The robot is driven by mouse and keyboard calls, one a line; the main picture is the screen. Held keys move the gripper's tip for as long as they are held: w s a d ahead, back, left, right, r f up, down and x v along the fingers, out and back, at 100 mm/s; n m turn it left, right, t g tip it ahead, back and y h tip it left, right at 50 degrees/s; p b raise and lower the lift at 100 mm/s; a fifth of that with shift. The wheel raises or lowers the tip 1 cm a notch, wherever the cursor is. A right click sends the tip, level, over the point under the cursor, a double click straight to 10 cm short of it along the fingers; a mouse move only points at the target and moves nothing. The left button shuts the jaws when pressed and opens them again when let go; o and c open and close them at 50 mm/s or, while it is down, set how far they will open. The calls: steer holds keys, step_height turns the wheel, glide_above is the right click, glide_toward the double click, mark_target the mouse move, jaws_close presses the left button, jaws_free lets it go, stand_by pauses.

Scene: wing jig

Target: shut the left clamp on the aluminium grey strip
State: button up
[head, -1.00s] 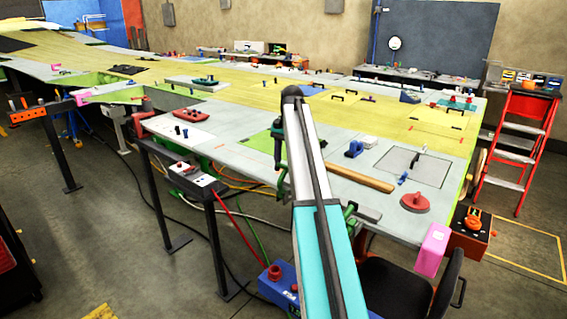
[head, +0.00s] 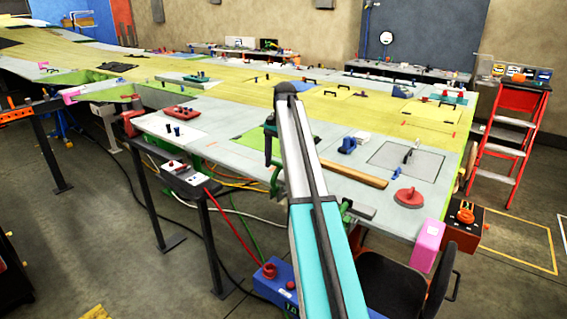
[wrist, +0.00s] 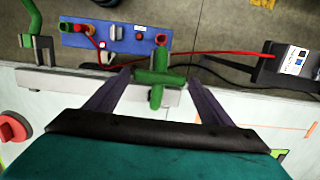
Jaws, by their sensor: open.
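In the wrist view my gripper (wrist: 158,82) is open, its two dark fingers apart on either side of a green clamp (wrist: 156,78). The fingers seem not to touch it. I cannot tell whether this clamp is shut. It sits at the table edge over a light grey strip (wrist: 95,88) that lies along that edge. A second green clamp (wrist: 40,48) stands at the strip's other end, at the left of the wrist view. In the head view that second clamp (head: 345,210) and the strip's end (head: 362,212) show right of my arm, which hides my gripper.
A blue box with red knobs (wrist: 115,38) lies beyond the edge, with a red cable running from it. A control box on a stand (head: 185,178) is left of the arm. A red disc (head: 409,197), a wooden bar (head: 350,173) and a pink block (head: 428,240) are on the right.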

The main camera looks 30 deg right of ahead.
steer(key=r, duration=0.6)
steer(key=shift+d+r, duration=0.2)
step_height(320, 180, up, 7)
steer(key=p, duration=0.6)
steer(key=shift+w+d+r, duration=0.15)
steer(key=shift+w+d, duration=0.2)
steer(key=shift+d, duration=0.05)
